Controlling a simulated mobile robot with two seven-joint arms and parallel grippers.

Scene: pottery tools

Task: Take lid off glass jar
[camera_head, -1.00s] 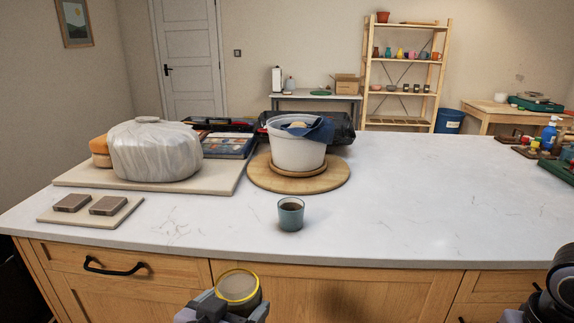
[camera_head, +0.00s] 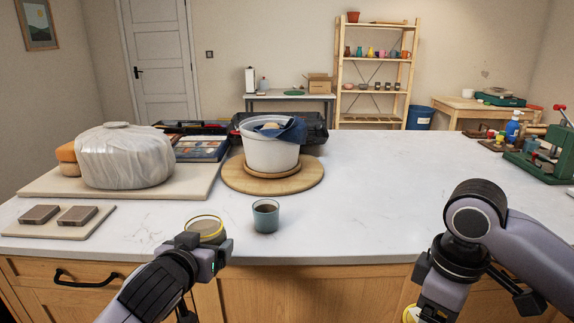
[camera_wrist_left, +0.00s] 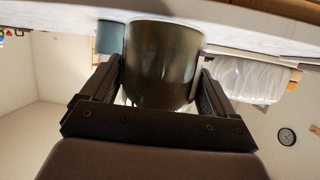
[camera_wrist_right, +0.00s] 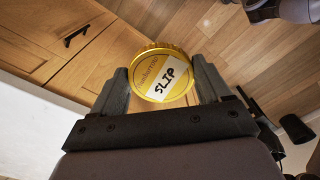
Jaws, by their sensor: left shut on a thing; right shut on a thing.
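The glass jar (camera_head: 207,229) has grey-brown contents and a yellow rim, and its top is uncovered. My left gripper (camera_head: 205,246) is shut around its side and holds it upright at the counter's front edge. In the left wrist view the jar (camera_wrist_left: 160,65) fills the space between the fingers. I cannot tell whether it touches the counter. The gold lid (camera_wrist_right: 161,74), with a white label reading "SLIP", is apart from the jar. My right gripper (camera_wrist_right: 163,88) is shut on its edge. In the head view the lid (camera_head: 411,313) shows only partly, low in front of the cabinet.
A teal cup (camera_head: 265,217) stands just right of the jar. Behind it, a white bucket (camera_head: 270,153) with a blue cloth sits on a round board. A plastic-wrapped form (camera_head: 124,158) and two brown blocks (camera_head: 58,215) are at left.

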